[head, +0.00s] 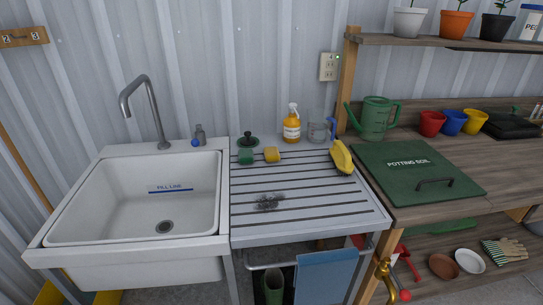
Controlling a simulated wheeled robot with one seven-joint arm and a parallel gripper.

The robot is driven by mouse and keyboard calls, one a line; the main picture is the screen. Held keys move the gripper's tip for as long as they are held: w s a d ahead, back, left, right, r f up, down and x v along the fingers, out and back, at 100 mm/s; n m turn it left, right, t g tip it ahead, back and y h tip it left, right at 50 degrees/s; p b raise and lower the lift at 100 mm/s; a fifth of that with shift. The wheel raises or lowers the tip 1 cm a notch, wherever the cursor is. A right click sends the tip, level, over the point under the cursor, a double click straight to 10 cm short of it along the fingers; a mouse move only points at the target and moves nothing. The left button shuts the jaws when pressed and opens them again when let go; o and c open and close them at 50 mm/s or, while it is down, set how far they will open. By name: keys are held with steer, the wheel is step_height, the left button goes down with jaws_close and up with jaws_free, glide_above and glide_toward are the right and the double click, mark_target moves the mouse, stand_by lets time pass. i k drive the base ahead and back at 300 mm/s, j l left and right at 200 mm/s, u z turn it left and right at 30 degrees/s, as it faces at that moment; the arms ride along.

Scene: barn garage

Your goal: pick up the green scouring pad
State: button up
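A small green block, which looks like the green scouring pad (246,157), sits on the slatted drainboard (310,219) near its back left, beside the sink. A dark green round thing with a black knob (248,141) stands right behind it. A yellow sponge-like block (272,154) lies just to its right, with a narrow gap. My gripper is not in view.
A white sink (80,238) with a grey tap is left.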

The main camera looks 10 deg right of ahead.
mark_target(245, 156)
steer(key=i+l, duration=0.25)
steer(key=i, duration=0.25)
steer(key=i+l, duration=0.3)
steer(key=i, duration=0.2)
steer(key=j+u, duration=0.05)
